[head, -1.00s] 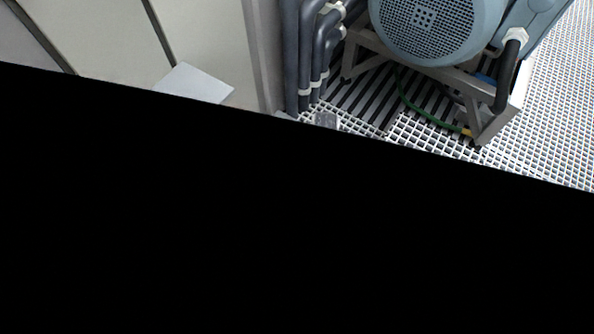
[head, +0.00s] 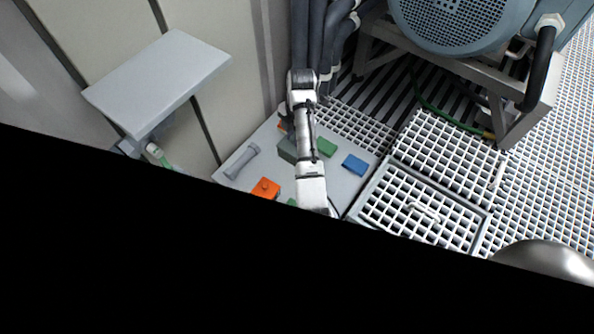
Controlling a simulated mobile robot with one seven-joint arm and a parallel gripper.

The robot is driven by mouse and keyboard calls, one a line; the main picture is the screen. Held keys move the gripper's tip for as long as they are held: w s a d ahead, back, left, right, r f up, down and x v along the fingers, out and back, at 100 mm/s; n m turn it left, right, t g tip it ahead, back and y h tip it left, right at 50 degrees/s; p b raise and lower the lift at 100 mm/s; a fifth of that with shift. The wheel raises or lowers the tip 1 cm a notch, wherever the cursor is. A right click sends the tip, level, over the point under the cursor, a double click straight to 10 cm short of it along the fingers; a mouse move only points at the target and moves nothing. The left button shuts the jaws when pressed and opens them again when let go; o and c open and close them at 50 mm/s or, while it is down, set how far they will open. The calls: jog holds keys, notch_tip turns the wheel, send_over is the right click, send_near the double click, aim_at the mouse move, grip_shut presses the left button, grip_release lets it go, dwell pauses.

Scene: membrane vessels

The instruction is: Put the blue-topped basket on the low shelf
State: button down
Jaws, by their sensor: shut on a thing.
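My white-and-black arm crosses the middle of the head view, over a grey board or surface with coloured pieces. I cannot make out my gripper or its fingertips. A small blue piece (head: 354,164) lies on the grey surface (head: 335,187) to the right of the arm. I cannot tell whether it belongs to a blue-topped basket, and no basket is clearly visible. A flat grey shelf (head: 160,80) juts from the wall panels at the upper left; I cannot tell whether it is the low shelf. Black covers the lower part of the view.
Orange (head: 265,189) and green (head: 326,147) pieces and a grey bar (head: 242,161) lie near the arm. Dark pipes (head: 340,40) and a blue-grey machine (head: 450,25) on a metal frame stand behind. White grating (head: 450,145) covers the floor at right. A rounded metal thing (head: 545,260) is lower right.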

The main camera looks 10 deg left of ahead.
notch_tip(320, 180, down, 20)
jog(key=b, duration=0.5)
jog(key=shift+r, duration=0.1)
jog(key=shift+f, duration=0.2)
jog(key=c, duration=1.2)
grip_release()
jog(key=r+p, duration=0.1)
jog(key=r, duration=0.3)
jog(key=r+p, duration=0.1)
jog(key=r, duration=0.3)
jog(key=w+r+p, duration=0.1)
jog(key=r, duration=0.3)
jog(key=shift+w+d+r, duration=0.1)
jog(key=shift+d+r, duration=0.05)
jog(key=shift+d, duration=0.25)
